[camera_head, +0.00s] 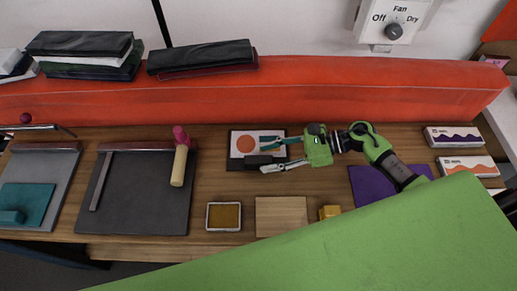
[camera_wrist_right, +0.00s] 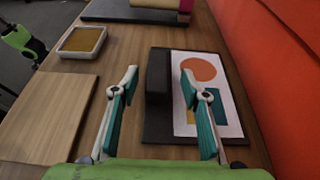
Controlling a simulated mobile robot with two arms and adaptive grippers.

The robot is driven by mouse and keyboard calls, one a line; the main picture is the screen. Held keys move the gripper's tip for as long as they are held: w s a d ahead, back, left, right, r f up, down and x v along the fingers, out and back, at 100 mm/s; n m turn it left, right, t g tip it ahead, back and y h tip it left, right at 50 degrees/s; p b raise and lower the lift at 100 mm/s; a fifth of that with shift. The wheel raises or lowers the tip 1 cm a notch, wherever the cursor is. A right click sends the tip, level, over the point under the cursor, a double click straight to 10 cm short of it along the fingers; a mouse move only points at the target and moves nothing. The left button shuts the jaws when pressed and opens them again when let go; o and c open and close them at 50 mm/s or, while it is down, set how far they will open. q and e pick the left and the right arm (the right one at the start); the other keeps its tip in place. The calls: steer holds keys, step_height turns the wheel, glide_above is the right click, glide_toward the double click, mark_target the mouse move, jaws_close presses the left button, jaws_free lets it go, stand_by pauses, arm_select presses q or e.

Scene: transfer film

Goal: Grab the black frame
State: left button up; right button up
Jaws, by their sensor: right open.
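The black frame (camera_head: 234,163) lies flat on the wooden table, around or under a white print with an orange circle. In the right wrist view the black frame (camera_wrist_right: 158,132) has a raised black block (camera_wrist_right: 158,80) along its left side. My right gripper (camera_head: 268,154) comes in from the right, above the frame, with its fingers spread. In the wrist view the open fingers of my right gripper (camera_wrist_right: 160,76) appear on either side of the block, with nothing visibly held. A green part, perhaps of my left arm (camera_wrist_right: 22,40), shows at the upper left, its jaws unclear.
A framed ochre pad (camera_head: 223,216), a wooden board (camera_head: 281,215) and a yellow block (camera_head: 329,212) lie nearer the front edge. A dark board (camera_head: 140,205) with a pink-and-tan roller (camera_head: 180,160) is to the left. A red padded barrier (camera_head: 290,95) runs along the back.

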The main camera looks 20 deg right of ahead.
mark_target(259, 159)
steer(key=p+x, duration=0.1)
steer(key=x, duration=0.2)
steer(key=shift+s+a+r, duration=0.1)
steer(key=shift+a, duration=0.3)
jaws_close()
